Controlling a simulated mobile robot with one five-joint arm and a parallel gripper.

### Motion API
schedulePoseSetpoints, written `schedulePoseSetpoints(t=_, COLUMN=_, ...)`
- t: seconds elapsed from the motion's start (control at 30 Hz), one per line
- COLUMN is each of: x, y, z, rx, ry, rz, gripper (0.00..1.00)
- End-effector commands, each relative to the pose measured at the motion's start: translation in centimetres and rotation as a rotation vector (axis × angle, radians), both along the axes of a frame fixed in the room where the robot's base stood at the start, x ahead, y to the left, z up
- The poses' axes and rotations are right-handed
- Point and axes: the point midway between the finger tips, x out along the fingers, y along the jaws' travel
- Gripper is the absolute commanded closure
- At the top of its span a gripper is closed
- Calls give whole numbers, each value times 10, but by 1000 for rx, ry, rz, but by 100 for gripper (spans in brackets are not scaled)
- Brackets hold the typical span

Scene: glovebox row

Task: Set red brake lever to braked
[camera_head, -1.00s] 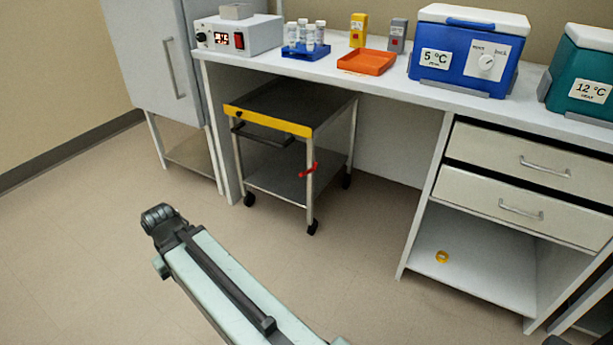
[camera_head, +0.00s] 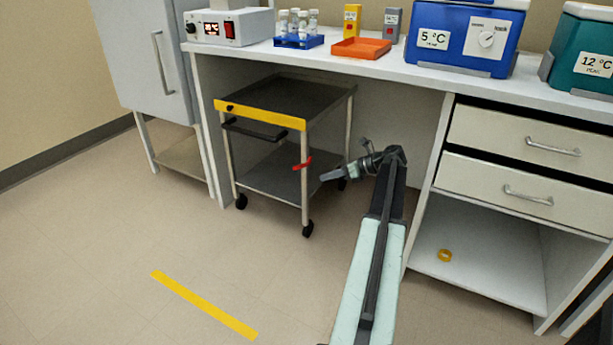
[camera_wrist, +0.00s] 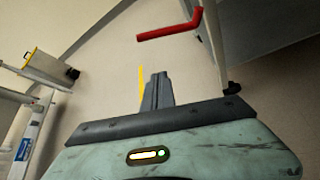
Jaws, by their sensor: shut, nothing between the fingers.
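The red brake lever (camera_head: 302,164) is on the front right leg of the trolley (camera_head: 262,124), under the bench. In the wrist view the red lever (camera_wrist: 170,28) shows at the top, bent, beside the pale leg. My gripper (camera_head: 324,177) is to the right of the lever in the head view, a small gap away and pointing left. In the wrist view my gripper (camera_wrist: 157,78) is shut and empty, with its fingertips below the lever in the picture and apart from it.
A yellow floor strip (camera_head: 204,304) lies in front of the trolley. A grey cabinet (camera_head: 145,60) stands left. The floor before the trolley is clear.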

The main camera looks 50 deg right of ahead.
Motion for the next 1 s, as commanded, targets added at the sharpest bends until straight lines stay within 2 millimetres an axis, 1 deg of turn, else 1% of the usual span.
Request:
schedulePoseSetpoints(t=0.27, x=0, y=0, z=1, rx=5, ry=0, rz=-4, gripper=100)
schedulePoseSetpoints(t=0.37, x=3, y=1, z=-2, rx=4, ry=0, rz=-3, gripper=100)
schedulePoseSetpoints(t=0.43, x=9, y=4, z=-7, rx=4, ry=0, rz=-1, gripper=100)
schedulePoseSetpoints(t=0.57, x=29, y=14, z=-22, rx=3, ry=0, rz=1, gripper=100)
schedulePoseSetpoints(t=0.87, x=82, y=38, z=-53, rx=2, ry=0, rz=2, gripper=100)
schedulePoseSetpoints(t=0.9, x=84, y=36, z=-38, rx=3, ry=0, rz=-1, gripper=100)
schedulePoseSetpoints(t=0.93, x=85, y=33, z=-27, rx=3, ry=0, rz=-2, gripper=100)
schedulePoseSetpoints(t=1.0, x=88, y=30, z=-18, rx=3, ry=0, rz=-1, gripper=100)
